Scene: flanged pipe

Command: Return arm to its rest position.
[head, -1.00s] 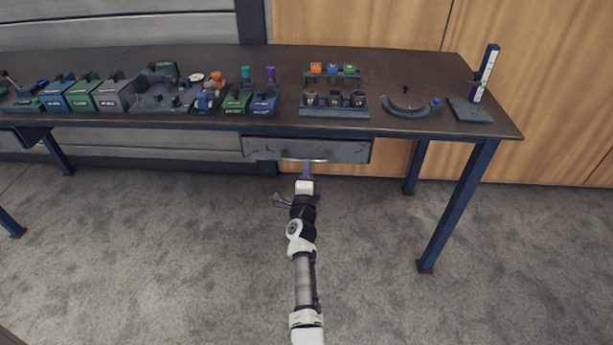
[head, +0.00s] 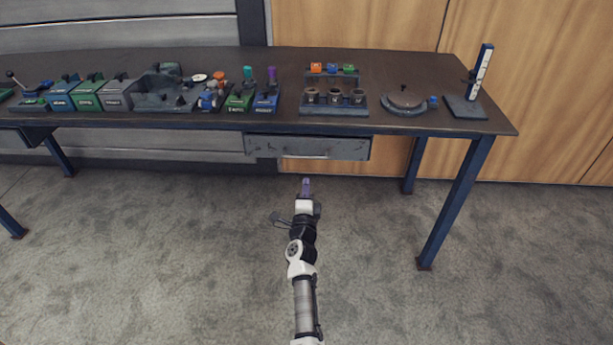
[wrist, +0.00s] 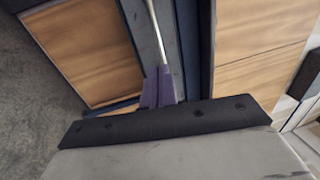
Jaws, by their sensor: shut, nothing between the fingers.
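My gripper (head: 306,186) has purple fingers, shut and empty, in the head view. It is in front of and below the bench drawer (head: 330,148), apart from it. My white and black arm stretches forward from the bottom of the picture. In the wrist view the purple fingers (wrist: 159,88) are together, and the pale drawer handle (wrist: 157,30) shows beyond them. The drawer looks closed, flush under the bench top.
A blue table leg (head: 455,205) stands at right. The carpet (head: 180,250) around my arm is clear.

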